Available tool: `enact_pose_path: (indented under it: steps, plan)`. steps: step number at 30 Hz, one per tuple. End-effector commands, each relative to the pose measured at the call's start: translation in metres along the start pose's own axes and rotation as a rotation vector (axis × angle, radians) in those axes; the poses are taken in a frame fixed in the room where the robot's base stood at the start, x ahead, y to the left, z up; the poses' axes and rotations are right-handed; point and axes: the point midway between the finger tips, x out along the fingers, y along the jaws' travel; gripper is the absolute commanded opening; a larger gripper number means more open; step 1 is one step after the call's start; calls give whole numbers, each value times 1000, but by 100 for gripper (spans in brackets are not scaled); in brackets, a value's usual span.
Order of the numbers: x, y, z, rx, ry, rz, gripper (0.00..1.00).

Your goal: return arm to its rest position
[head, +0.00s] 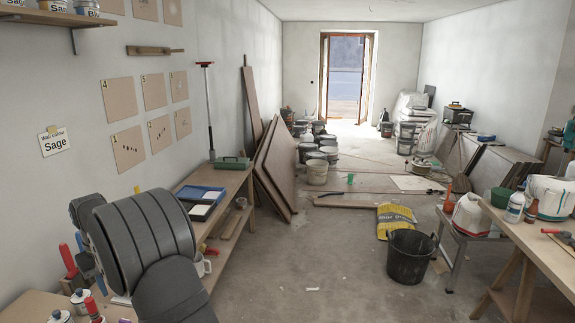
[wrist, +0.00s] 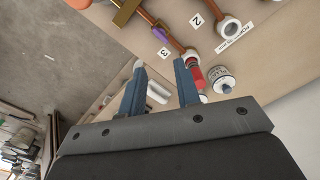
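My gripper (wrist: 159,63) shows in the wrist view with its two blue-grey fingers spread apart. Nothing is held between them. Past the fingertips, a wooden bench top (wrist: 262,68) carries copper pipes and number cards, apart from the fingers. In the head view my dark grey arm stands over the left bench at the lower left; its links hide much of the gripper and part of the bench.
In the head view, a blue paint tray (head: 208,193) lies on the left bench. A black bucket (head: 408,257) stands on the floor; the floor left of it is clear.

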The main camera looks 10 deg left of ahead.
Motion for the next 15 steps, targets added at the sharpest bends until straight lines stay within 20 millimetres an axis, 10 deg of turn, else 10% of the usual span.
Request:
enact_pose_path:
  steps: [15]
  plan:
    - [66,-2,-2,328,-1,0,30]
